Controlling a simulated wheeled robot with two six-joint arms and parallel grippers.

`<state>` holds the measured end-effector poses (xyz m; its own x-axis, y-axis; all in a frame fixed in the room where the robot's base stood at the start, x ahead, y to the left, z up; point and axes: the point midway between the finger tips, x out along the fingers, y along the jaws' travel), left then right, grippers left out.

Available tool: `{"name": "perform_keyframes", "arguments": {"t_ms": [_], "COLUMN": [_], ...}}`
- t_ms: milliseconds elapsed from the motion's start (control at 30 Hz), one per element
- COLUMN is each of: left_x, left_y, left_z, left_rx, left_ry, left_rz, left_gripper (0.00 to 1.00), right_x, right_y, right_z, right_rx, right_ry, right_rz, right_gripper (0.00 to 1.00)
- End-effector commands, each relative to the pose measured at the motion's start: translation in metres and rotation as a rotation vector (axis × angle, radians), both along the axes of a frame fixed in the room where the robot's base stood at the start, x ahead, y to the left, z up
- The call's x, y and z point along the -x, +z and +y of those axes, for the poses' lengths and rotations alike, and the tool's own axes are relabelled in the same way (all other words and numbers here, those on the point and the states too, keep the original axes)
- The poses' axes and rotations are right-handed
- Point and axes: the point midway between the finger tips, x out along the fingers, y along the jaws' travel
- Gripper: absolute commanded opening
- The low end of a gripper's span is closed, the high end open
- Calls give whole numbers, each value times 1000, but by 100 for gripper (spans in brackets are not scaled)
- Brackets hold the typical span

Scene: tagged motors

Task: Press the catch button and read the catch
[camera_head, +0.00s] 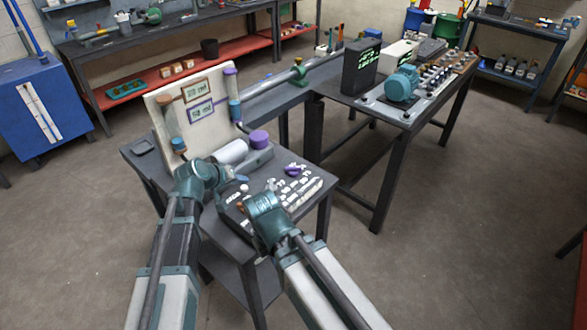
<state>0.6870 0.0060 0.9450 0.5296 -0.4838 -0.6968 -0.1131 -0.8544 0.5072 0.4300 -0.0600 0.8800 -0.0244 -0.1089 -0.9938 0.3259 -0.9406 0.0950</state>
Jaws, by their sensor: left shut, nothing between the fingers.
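A pale upright board (160,95) stands on the small dark table (140,165) in front of me. It bears two framed readouts, an upper one (196,90) that looks like "23 ml" and a lower one (200,111) that looks like "64 ml". A white cylinder (230,152) and a purple round knob (258,140) sit at the board's foot. I cannot tell which part is the catch button. My left gripper (241,179) is shut and empty, low over the table in front of the white cylinder. My right wrist hides its own fingers over the table's front.
A dark panel with rows of pale small parts (298,188) and a purple piece (292,170) lie close to my right arm. A longer bench behind holds a teal motor (402,84) and a black box with green text (361,67).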

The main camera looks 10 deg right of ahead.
Motion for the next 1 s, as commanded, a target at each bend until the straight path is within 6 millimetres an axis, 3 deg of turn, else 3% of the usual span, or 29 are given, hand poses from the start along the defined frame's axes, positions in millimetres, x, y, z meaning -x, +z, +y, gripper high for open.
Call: {"name": "perform_keyframes", "arguments": {"t_ms": [1000], "left_x": [0], "left_y": [-10], "left_z": [0], "left_rx": [0], "left_ry": [0], "left_rz": [0], "left_gripper": [0], "right_x": [0], "right_y": [-10], "right_z": [0], "right_rx": [0], "right_ry": [0], "right_rz": [0], "right_gripper": [0]}}
